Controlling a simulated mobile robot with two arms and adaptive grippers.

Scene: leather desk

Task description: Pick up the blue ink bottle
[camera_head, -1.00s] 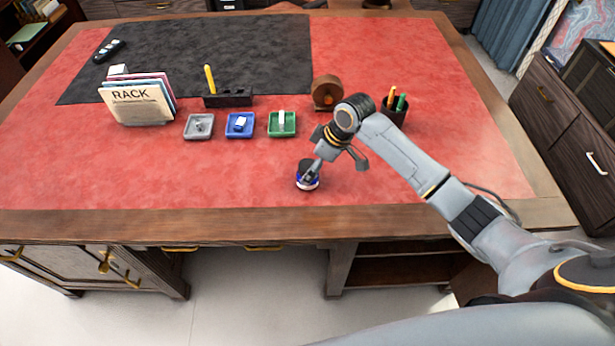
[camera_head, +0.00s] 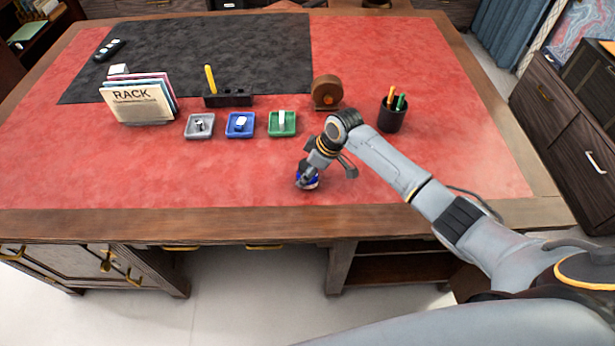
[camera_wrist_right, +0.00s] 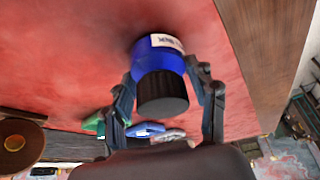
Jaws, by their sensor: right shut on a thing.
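The blue ink bottle (camera_wrist_right: 158,60) has a black ribbed cap and a white label, and fills the middle of the right wrist view. In the head view the blue ink bottle (camera_head: 308,182) is near the front edge of the desk, partly hidden by my gripper. My right gripper (camera_head: 305,177) is shut on the bottle, with one finger on each side of it in the right wrist view (camera_wrist_right: 168,88). I cannot tell whether the bottle touches the desk. My left gripper is not in view.
Grey (camera_head: 200,135), blue (camera_head: 240,133) and green (camera_head: 282,132) trays stand in a row behind the bottle. A pen cup (camera_head: 392,118), a brown round object (camera_head: 327,105), a black pen holder (camera_head: 228,100) and a rack of folders (camera_head: 140,104) stand farther back. The red desk (camera_head: 200,180) around the bottle is clear.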

